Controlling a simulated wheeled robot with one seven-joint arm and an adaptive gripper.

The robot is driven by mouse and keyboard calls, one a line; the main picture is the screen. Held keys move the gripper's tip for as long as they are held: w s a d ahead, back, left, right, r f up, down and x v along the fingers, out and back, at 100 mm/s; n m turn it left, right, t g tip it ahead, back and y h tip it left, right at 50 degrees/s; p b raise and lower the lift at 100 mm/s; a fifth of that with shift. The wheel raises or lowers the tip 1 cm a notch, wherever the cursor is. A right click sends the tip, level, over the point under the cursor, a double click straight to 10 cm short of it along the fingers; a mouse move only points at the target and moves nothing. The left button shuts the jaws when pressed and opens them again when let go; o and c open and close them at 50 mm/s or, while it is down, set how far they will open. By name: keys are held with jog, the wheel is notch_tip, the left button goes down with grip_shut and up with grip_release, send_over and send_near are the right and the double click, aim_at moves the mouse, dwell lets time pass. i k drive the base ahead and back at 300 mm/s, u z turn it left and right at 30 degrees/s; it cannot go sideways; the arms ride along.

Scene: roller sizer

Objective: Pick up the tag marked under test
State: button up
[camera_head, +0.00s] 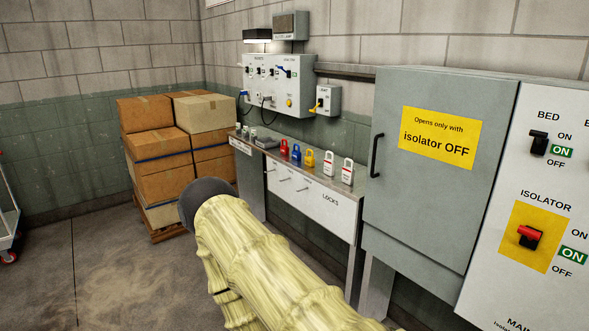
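Two white tag-like pieces with small red marks stand at the right end of a narrow bench; one is the left white piece (330,164) and the other the right white piece (347,171). Their writing is too small to read, so I cannot tell which tag, if any, is marked under test. My arm, in a pale yellow ribbed sleeve with a dark rounded end, reaches up from the bottom middle. It is well in front of the bench and apart from it. My gripper's fingers do not show.
Red (284,149), blue (296,153) and yellow (309,159) padlocks stand on the bench (318,177), marked "LOCKS". A grey cabinet (440,190) and isolator panel (530,190) stand right. Stacked boxes (160,150) and a trolley (8,215) are left. Floor at left is clear.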

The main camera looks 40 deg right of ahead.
aim_at(348, 174)
jog(key=u, duration=0.35)
jog(key=i, duration=1.65)
jog(key=z, duration=0.5)
jog(key=i, duration=1.15)
jog(key=z, duration=1.45)
jog(key=i, duration=0.55)
jog(key=z, duration=0.45)
